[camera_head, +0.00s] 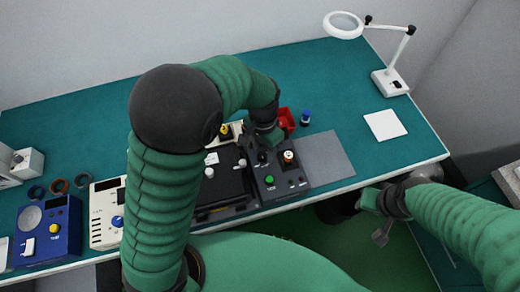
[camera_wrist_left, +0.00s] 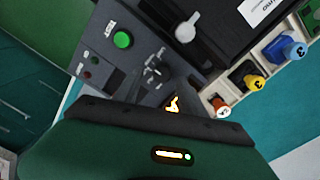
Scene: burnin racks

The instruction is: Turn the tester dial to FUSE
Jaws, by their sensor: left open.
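The dark tester panel (camera_head: 285,188) stands near the front edge of the bench, beside a black box. Its black dial (camera_wrist_left: 158,72) shows in the left wrist view with small pale labels around it, too small to read. A round green button (camera_wrist_left: 123,40) sits on the same panel; it also shows in the head view (camera_head: 269,180). My left gripper (camera_head: 263,142) is open above the panel, close to the dial; whether it touches is hidden. The wrist housing covers the lower part of the left wrist view. My right gripper (camera_head: 382,232) hangs off the bench's front edge, away from the panel.
A black box with a white lever (camera_wrist_left: 185,32) adjoins the panel. A pale rack (camera_wrist_left: 262,75) holds coloured knobs. A red bin (camera_head: 286,119) and a blue-capped item (camera_head: 305,117) stand behind. A grey mat (camera_head: 327,158) lies right; a lamp (camera_head: 390,82) stands far right.

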